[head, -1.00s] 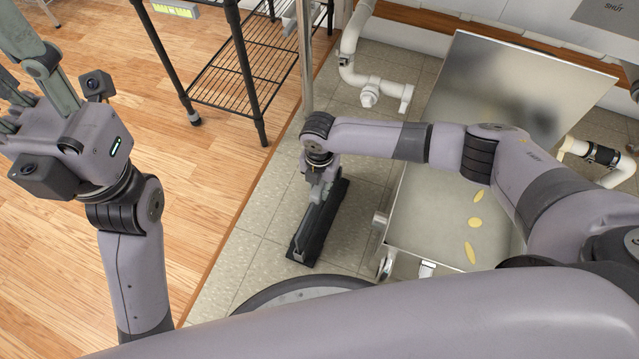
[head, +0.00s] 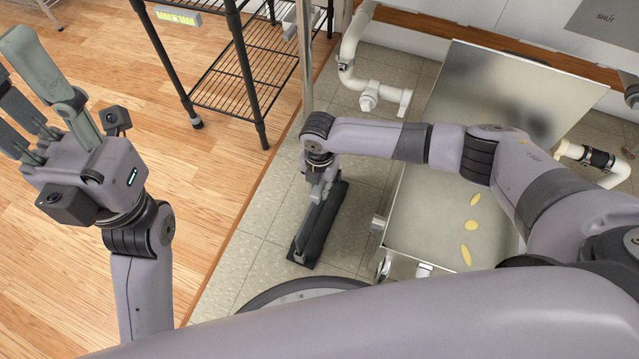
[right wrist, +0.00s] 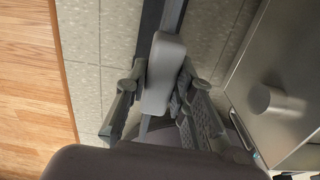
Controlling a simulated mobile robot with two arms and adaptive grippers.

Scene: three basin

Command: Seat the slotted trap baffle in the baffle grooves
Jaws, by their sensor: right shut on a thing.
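A long dark piece, which looks like the slotted trap baffle (head: 322,228), is low over or on the tiled floor left of the steel trap. Its slots do not show. My right gripper (head: 322,190) is above it; in the right wrist view the fingers (right wrist: 155,100) are shut on a pale grey grip block (right wrist: 163,65) in line with the dark piece (right wrist: 150,25). The open steel trap (head: 410,225) has its lid (head: 510,95) raised. I cannot make out the baffle grooves. My left gripper (head: 35,115) is empty at far left, fingers spread.
Yellow pieces (head: 466,225) are in the trap. White pipes (head: 370,85) stand behind, and another pipe (head: 595,160) is at right. A black wire rack (head: 235,85) stands at back left. Tiled floor (head: 255,225) left of the dark piece is clear.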

